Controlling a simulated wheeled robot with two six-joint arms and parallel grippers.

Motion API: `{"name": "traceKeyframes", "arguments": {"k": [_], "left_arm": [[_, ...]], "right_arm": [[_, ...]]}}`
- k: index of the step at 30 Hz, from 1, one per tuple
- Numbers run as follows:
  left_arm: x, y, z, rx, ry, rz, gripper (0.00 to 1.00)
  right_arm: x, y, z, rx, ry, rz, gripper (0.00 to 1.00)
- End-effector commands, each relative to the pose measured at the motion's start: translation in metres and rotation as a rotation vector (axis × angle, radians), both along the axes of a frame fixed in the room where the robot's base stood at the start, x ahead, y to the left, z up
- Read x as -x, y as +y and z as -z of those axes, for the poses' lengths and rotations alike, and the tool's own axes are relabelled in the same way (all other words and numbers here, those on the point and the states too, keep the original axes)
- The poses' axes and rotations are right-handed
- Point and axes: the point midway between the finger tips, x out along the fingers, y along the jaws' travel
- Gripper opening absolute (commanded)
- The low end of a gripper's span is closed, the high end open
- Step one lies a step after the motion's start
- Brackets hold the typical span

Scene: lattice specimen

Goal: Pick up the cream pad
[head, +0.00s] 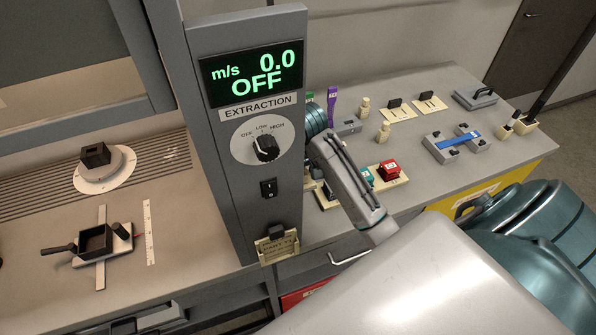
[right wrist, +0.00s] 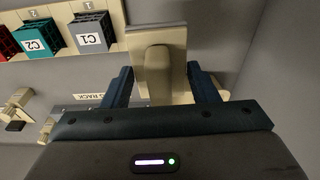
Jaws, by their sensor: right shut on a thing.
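The cream pad (right wrist: 158,72), a raised cream block on a flat square plate, shows in the right wrist view between the two dark blue fingers of my right gripper (right wrist: 160,88). The fingers sit against its two sides, and the gripper is shut on it. Its underside is hidden, so I cannot tell whether it touches the surface below. In the head view my right arm and the extraction column hide the gripper and pad. My left gripper is in neither view.
Blocks stand close by in a cream rack: grey C1 (right wrist: 91,34), teal C2 (right wrist: 38,40) and red (head: 389,170). The extraction column (head: 262,180) stands left of my right arm. A blue-barred fixture (head: 456,142) lies to the right on the grey bench (head: 350,222).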

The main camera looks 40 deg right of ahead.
Motion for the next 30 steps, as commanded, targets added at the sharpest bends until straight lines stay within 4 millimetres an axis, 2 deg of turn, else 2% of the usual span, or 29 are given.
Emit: {"name": "traceKeyframes", "arguments": {"k": [1, 18, 24, 30], "left_arm": [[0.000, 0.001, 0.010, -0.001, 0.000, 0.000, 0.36], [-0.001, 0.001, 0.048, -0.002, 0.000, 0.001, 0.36], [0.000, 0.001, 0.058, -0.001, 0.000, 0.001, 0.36], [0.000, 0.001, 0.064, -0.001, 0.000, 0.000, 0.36]], "right_arm": [[0.004, -0.012, 0.009, 0.009, 0.006, 0.003, 0.31], [0.029, -0.117, 0.009, 0.010, 0.007, 0.003, 0.31], [0.037, -0.149, 0.008, 0.009, 0.007, 0.003, 0.31], [0.043, -0.171, 0.008, 0.006, 0.008, 0.001, 0.31]]}}
